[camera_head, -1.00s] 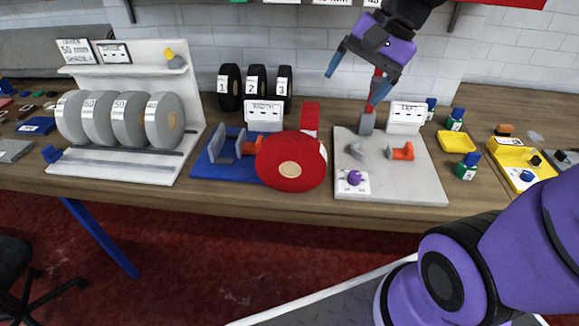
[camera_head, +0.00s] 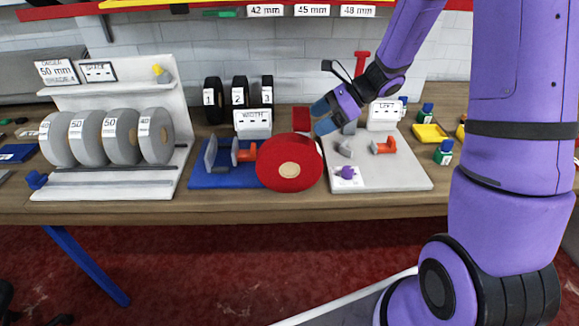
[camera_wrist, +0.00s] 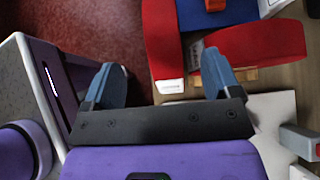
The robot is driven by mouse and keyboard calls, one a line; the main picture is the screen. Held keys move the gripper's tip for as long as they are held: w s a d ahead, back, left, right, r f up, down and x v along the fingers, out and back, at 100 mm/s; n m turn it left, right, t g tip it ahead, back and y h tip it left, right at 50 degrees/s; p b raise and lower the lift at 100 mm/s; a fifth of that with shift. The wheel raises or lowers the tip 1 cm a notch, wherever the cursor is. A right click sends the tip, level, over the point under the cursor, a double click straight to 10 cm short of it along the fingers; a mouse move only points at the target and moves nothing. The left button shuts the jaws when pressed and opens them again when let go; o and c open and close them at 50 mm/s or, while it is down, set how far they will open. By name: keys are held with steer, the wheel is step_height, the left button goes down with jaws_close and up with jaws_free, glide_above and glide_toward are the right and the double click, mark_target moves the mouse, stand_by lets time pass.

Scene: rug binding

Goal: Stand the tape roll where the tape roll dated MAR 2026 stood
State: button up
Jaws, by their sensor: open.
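A red tape roll (camera_head: 289,163) with a tan core stands on edge at the right front of the blue width gauge (camera_head: 222,178); no date is readable. Several grey tape rolls (camera_head: 92,138) stand in the white rack (camera_head: 115,190), some labelled 50. My gripper (camera_head: 320,117) is open and empty above the table, behind and right of the red roll. In the wrist view, its fingers (camera_wrist: 163,80) are spread. A red band with a white label (camera_wrist: 163,45) lies beyond them, apparently the roll's rim. A second red curved piece (camera_wrist: 255,45) is partly behind the right finger.
Black rolls (camera_head: 240,92) numbered 1 to 3 stand at the back. A pale board (camera_head: 400,178) holds orange and grey blocks and a purple knob. Green bottles (camera_head: 444,152) and a yellow tray (camera_head: 430,133) are at right. A red upright piece (camera_head: 302,118) stands behind the red roll.

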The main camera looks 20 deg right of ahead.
mark_target(293, 137)
steer(key=x, duration=1)
steer(key=shift+w+f, duration=0.1)
steer(key=shift+f, duration=0.1)
jaws_close()
steer(key=shift+d, duration=0.1)
